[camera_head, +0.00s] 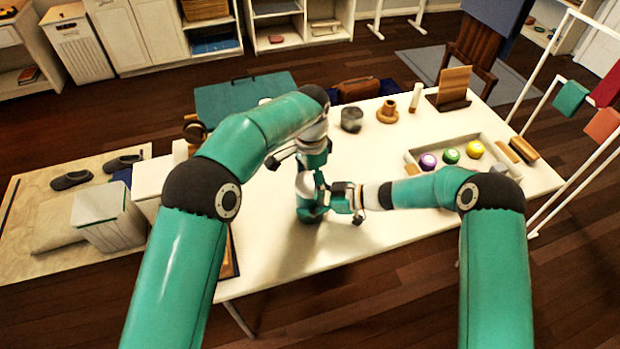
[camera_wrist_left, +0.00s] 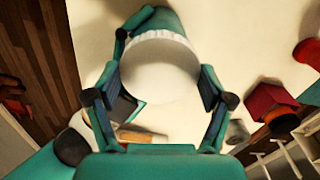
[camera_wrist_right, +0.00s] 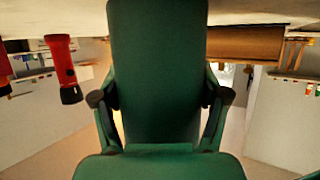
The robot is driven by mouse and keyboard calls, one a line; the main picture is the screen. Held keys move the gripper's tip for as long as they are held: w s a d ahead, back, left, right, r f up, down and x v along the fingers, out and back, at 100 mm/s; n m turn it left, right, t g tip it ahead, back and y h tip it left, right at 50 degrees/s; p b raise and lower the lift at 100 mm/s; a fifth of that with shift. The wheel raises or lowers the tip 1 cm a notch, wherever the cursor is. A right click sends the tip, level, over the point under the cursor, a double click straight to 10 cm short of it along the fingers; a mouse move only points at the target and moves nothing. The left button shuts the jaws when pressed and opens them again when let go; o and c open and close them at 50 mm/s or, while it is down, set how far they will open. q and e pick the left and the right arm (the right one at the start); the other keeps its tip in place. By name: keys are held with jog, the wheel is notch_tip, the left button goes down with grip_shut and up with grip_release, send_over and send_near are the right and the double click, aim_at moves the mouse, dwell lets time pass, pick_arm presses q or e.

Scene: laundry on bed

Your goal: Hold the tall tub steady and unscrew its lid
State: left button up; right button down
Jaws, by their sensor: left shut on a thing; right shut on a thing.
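The tall tub (camera_head: 309,213) is teal-green and stands upright near the front middle of the white table; my arms partly hide it. Its ribbed-edged white lid (camera_wrist_left: 160,75) is on top, and in the left wrist view it fills the space between the fingers. My left gripper (camera_head: 307,180) points down from above and is shut on the lid. My right gripper (camera_head: 328,198) comes in level from the right and is shut on the tub's body. In the right wrist view the green body (camera_wrist_right: 156,75) stands between both fingers.
A tray (camera_head: 410,162) with purple, green and yellow round items lies to the right on the table. A dark grey jar (camera_head: 352,119), a brown pot (camera_head: 388,112) and a wooden stand (camera_head: 453,88) stand behind. The table's front is clear.

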pick_arm(q)
jog(key=shift+n, duration=0.7)
jog(key=o, duration=1.2)
jog(key=shift+r, duration=2.4)
notch_tip(320, 180, up, 3)
jog(key=shift+n, duration=0.5)
jog(key=shift+f, duration=3.95)
